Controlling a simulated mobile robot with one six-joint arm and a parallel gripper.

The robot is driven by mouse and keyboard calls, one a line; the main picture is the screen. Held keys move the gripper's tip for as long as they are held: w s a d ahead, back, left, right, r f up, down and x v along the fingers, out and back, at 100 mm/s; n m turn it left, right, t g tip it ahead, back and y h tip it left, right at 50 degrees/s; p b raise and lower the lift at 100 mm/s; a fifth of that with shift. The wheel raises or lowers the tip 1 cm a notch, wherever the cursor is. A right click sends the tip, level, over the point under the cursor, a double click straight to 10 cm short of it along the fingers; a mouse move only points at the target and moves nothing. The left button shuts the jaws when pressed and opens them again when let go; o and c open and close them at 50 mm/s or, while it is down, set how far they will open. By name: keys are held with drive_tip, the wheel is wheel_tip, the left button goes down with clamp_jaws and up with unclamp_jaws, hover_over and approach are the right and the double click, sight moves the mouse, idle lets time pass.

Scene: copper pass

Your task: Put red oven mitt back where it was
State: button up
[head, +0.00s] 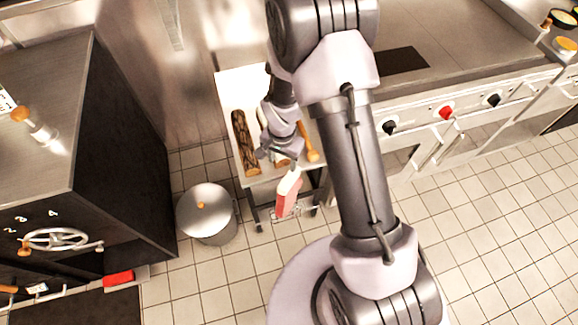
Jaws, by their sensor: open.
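The red oven mitt (287,197), red with a pale upper end, hangs upright at the front edge of a small white-topped table (236,88). My gripper (274,158) is over the front of this table, just above and behind the mitt. It is open, and the mitt appears apart from it. The fingers are small in the picture and partly hidden by my wrist. I cannot tell exactly what holds the mitt up.
A dark patterned log-like piece (245,143) and a wooden-handled tool (308,146) lie on the table. A lidded metal pot (207,213) stands on the floor. A dark oven (122,150) is at left, with a red item (118,279) low at its front. Tiled floor is clear at right.

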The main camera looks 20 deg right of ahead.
wheel_tip(320, 180, up, 17)
drive_tip(key=s+n+t, duration=0.1)
drive_tip(key=s+t, duration=0.1)
drive_tip(key=s+a+r+n+t+y, duration=0.2)
drive_tip(key=s+r+n+t, duration=0.1)
drive_tip(key=s+r, duration=1.3)
drive_tip(key=shift+s+a+r, duration=0.25)
drive_tip(key=shift+s+a, duration=0.05)
drive_tip(key=shift+s, duration=0.4)
drive_tip(key=shift+f+b, duration=0.55)
drive_tip(key=shift+o, duration=0.3)
